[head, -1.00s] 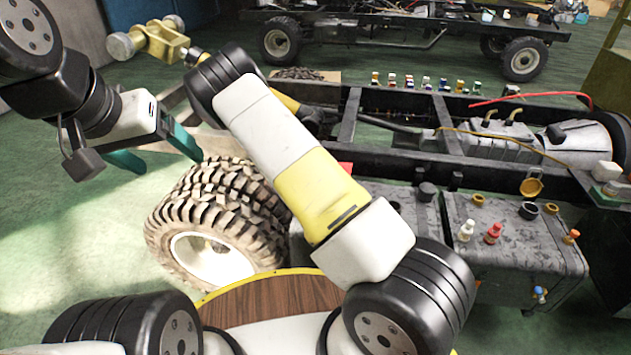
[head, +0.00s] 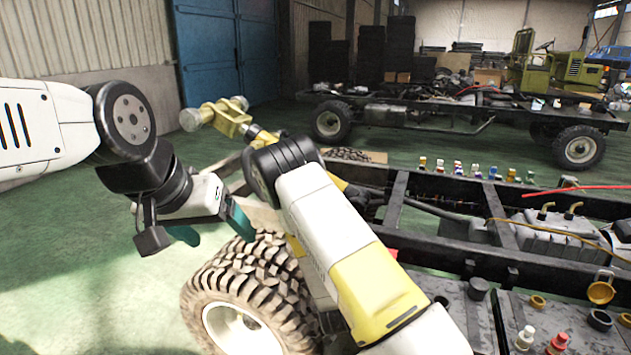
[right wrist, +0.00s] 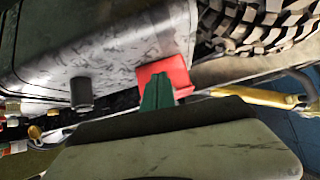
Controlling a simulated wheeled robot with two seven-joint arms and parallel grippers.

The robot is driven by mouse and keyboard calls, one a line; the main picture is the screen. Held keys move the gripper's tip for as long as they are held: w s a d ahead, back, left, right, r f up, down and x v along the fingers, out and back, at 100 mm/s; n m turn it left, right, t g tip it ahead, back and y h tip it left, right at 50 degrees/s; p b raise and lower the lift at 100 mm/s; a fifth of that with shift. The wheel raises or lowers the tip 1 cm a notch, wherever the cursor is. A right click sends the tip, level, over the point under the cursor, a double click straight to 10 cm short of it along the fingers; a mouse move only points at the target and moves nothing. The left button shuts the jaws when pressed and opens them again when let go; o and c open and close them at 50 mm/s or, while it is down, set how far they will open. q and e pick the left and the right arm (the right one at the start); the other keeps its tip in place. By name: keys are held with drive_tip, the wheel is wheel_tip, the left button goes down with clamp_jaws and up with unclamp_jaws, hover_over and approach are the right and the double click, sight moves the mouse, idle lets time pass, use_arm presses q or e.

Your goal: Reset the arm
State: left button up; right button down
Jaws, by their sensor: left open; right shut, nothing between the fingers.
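My left gripper (head: 212,228) is at the left of the head view, with two teal fingers apart and nothing between them. It hangs in the air, above and left of the large tyre (head: 255,285) in the picture. My right arm (head: 325,225), white and yellow, crosses the middle of the head view; its gripper is hidden there. In the right wrist view my right gripper (right wrist: 157,92) has its green fingers together and empty. A red block (right wrist: 168,72) shows right behind the fingertips; I cannot tell whether they touch.
A second chassis (head: 440,112) is behind. Open green floor (head: 90,260) lies at the left.

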drive_tip(key=s+a+r+n+g+y, duration=0.1)
drive_tip(key=s+a+r+y, duration=0.15)
drive_tip(key=r, duration=1.15)
drive_tip(key=s+a+r+n+g+y, duration=0.1)
drive_tip(key=s+a+r+g+y, duration=0.2)
drive_tip(key=r, duration=1.1)
drive_tip(key=s+d+r+n, duration=0.2)
drive_tip(key=s+d+r, duration=0.1)
drive_tip(key=s+r, duration=0.4)
drive_tip(key=s+d+r+n+t, duration=0.1)
drive_tip(key=s+d+r+n, duration=0.1)
drive_tip(key=s+r, duration=0.4)
drive_tip(key=s+d, duration=0.1)
drive_tip(key=s, duration=0.3)
drive_tip(key=shift+s+d+r, duration=0.15)
drive_tip(key=shift+r, duration=0.2)
